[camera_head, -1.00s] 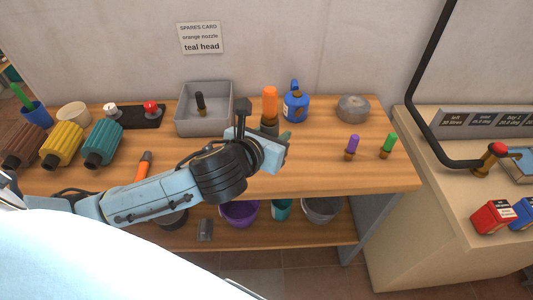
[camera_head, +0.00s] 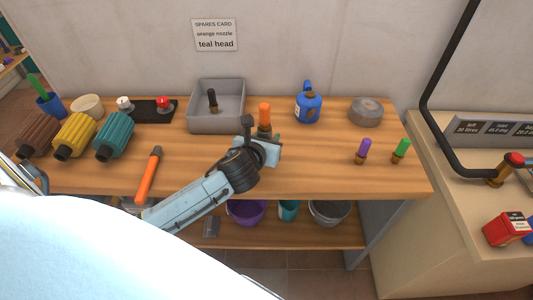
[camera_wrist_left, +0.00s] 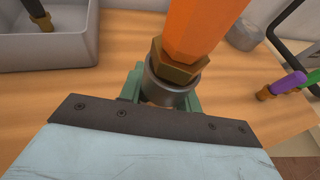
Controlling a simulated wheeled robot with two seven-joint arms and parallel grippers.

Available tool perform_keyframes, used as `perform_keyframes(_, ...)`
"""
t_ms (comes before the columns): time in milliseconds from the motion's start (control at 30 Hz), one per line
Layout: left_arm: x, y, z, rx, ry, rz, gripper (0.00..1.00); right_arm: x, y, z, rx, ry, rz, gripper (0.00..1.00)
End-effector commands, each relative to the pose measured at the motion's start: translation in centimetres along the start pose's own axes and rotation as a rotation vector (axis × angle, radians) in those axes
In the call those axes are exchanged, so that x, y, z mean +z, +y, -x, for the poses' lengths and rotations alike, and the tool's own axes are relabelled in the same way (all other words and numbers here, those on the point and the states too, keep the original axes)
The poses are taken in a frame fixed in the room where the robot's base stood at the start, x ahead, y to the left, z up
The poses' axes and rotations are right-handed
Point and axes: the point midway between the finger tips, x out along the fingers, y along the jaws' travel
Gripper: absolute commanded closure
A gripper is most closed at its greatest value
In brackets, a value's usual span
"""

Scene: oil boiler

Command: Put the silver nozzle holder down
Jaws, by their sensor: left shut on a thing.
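The silver nozzle holder (camera_wrist_left: 170,93) is a short grey cup with a brass-based orange nozzle (camera_wrist_left: 195,30) standing in it, seen in the left wrist view. My left gripper (camera_wrist_left: 163,98) is shut on the holder, with its green fingers on either side. In the head view the orange nozzle (camera_head: 264,114) rises above my left gripper (camera_head: 267,140), over the middle of the wooden bench (camera_head: 320,175). The holder is mostly hidden there by the gripper. I cannot tell whether its base touches the bench. My right gripper is out of view.
A grey bin (camera_head: 228,122) with a dark nozzle stands behind left. A blue oil can (camera_head: 307,108) and a round grey tin (camera_head: 366,112) stand behind right. Purple (camera_head: 364,149) and green (camera_head: 401,149) nozzles stand right. An orange-handled tool (camera_head: 149,177) lies left.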

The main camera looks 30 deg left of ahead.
Motion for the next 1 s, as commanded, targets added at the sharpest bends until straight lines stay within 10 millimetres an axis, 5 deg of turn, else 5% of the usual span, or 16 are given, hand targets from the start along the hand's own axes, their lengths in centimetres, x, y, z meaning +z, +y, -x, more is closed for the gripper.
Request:
perform_keyframes(400,-4.2,0.0,-1.8,0.000,-0.001,0.001,0.92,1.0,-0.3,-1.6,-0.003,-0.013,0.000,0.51)
perform_keyframes(767,-4.4,0.0,-1.9,-0.001,-0.002,0.000,0.92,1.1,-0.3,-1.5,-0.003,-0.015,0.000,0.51)
perform_keyframes(800,-4.6,0.0,-1.9,-0.001,-0.001,0.000,0.65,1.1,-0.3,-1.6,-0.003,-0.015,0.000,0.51)
perform_keyframes(1000,-4.5,0.0,-1.9,-0.001,-0.001,0.000,0.45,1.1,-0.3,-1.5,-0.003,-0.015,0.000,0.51)
